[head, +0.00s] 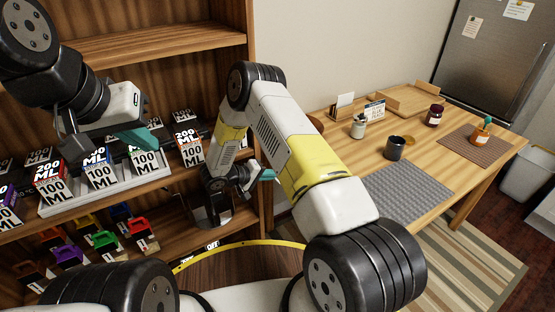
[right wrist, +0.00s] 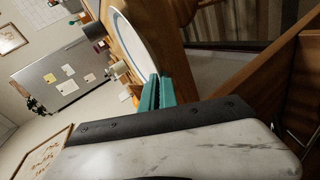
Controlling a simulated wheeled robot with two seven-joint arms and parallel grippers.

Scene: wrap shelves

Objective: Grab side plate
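In the right wrist view a white plate with a blue rim (right wrist: 128,42) shows at a slant beside a wooden edge. My right gripper (right wrist: 158,88) has its teal fingers close together, with their tips at the plate's near rim. I cannot tell whether the rim is between them. In the head view my right gripper (head: 267,175) is by the shelf's right edge, mostly hidden by my arm, and the plate is not visible. My left gripper (head: 137,138) hangs over the boxes on the shelf. Its finger gap is not clear.
The wooden shelf (head: 190,48) holds several boxes marked ML (head: 100,178) and coloured items below. The table (head: 440,150) bears a dark mug (head: 396,147), jars and a grey mat (head: 400,192). A fridge (head: 495,50) stands behind. The striped rug's floor area is clear.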

